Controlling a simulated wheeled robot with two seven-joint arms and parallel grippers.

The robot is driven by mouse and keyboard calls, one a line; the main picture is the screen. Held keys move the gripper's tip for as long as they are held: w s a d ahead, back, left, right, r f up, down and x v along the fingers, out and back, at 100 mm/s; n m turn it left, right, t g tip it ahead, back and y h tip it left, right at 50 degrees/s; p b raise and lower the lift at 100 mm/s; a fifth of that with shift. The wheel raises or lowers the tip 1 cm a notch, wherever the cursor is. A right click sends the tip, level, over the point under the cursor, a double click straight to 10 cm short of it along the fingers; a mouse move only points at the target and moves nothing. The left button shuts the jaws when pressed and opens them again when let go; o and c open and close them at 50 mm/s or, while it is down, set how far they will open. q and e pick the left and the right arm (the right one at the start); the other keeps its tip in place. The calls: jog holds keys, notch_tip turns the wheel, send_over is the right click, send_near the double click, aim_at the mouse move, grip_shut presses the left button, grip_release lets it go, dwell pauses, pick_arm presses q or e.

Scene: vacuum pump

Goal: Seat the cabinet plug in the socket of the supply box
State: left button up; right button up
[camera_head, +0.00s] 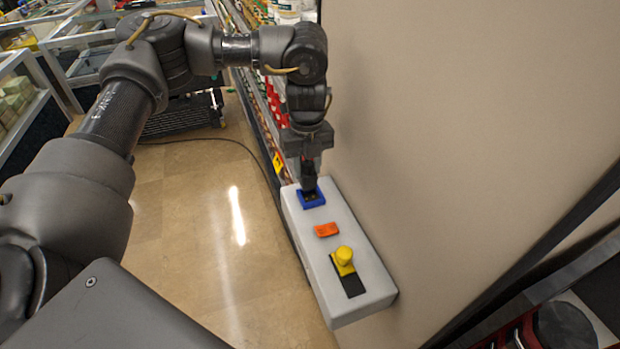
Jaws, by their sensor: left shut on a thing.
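The supply box (348,222) is a long pale grey box against the beige wall panel, in the middle of the head view. Its blue socket (312,203) is at the far end of the top face. My left gripper (309,178) points down over the socket and is shut on the dark cabinet plug (309,187). The plug is at the socket's far edge; I cannot tell whether it is in the opening or just above it. The gripper hides part of the plug. My right gripper is not in view.
On the box, an orange piece (326,230) lies mid-face and a yellow knob (344,256) stands on a black slot nearer me. A dark cable (232,143) runs over the floor from a black unit (185,118). Stocked shelves (270,100) stand behind.

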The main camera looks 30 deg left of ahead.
aim_at(310, 182)
pick_arm(q)
jog(key=shift+s+d+f, duration=0.1)
jog(key=shift+d+f, duration=0.25)
jog(key=shift+f, duration=0.05)
jog(key=f, duration=0.1)
jog(key=f+p, duration=0.1)
jog(key=shift+s+d+f, duration=0.2)
jog(key=shift+f, duration=0.15)
jog(key=shift+c, duration=0.8)
jog(key=shift+s+f, duration=0.2)
jog(key=shift+f, duration=0.25)
grip_shut()
jog(key=o, duration=0.8)
grip_release()
jog(key=o, duration=0.4)
jog(key=shift+w+f, duration=0.15)
jog(key=shift+w, duration=0.2)
